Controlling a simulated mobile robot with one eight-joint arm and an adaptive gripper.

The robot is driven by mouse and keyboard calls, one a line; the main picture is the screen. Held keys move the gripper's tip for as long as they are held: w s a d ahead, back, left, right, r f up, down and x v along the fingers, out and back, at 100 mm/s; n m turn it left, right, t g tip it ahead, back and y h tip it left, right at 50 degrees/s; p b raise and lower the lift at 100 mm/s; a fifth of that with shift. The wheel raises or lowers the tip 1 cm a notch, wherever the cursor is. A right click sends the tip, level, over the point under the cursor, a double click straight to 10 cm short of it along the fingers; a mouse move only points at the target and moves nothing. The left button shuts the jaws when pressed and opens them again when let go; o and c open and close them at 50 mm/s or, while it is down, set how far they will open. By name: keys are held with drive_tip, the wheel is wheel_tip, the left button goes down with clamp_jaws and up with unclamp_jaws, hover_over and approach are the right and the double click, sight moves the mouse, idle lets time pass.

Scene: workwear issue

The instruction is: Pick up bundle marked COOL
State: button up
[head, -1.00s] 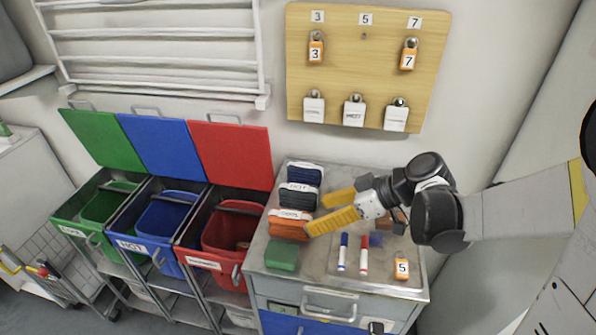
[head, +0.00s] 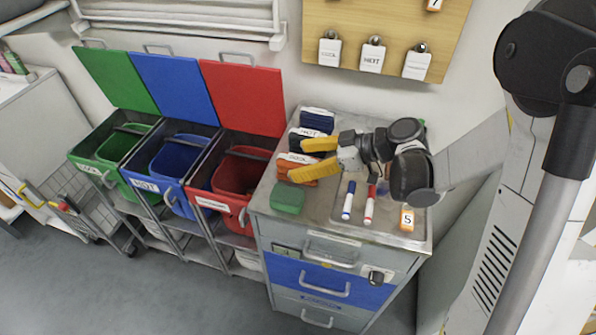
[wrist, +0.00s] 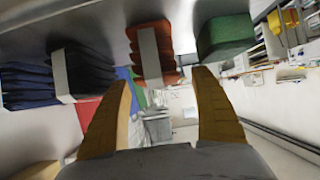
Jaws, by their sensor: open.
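The orange bundle (head: 300,180) has a white band whose small label seems to read COOL. It lies on the grey cabinet top between a black bundle (head: 300,138) and a green block (head: 288,199). My gripper (head: 298,161) is open, with its yellow fingers overlapping the orange bundle in the head view and partly hiding it. In the wrist view, the banded orange bundle (wrist: 166,50) lies ahead, between the lines of the two fingers of my gripper (wrist: 164,76). The fingers appear apart from it, and nothing is held.
A navy bundle (head: 317,120) lies behind the black one. Blue (head: 348,201) and red (head: 370,204) markers and an orange tag marked 5 (head: 407,220) lie on the right. Open green (head: 115,145), blue (head: 180,165) and red (head: 240,165) bins stand left of the cabinet.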

drive_tip(key=shift+w+a+f, duration=0.15)
drive_tip(key=shift+a+f, duration=0.15)
drive_tip(key=shift+a, duration=0.2)
drive_tip(key=c, duration=1.4)
drive_tip(key=shift+r, duration=0.1)
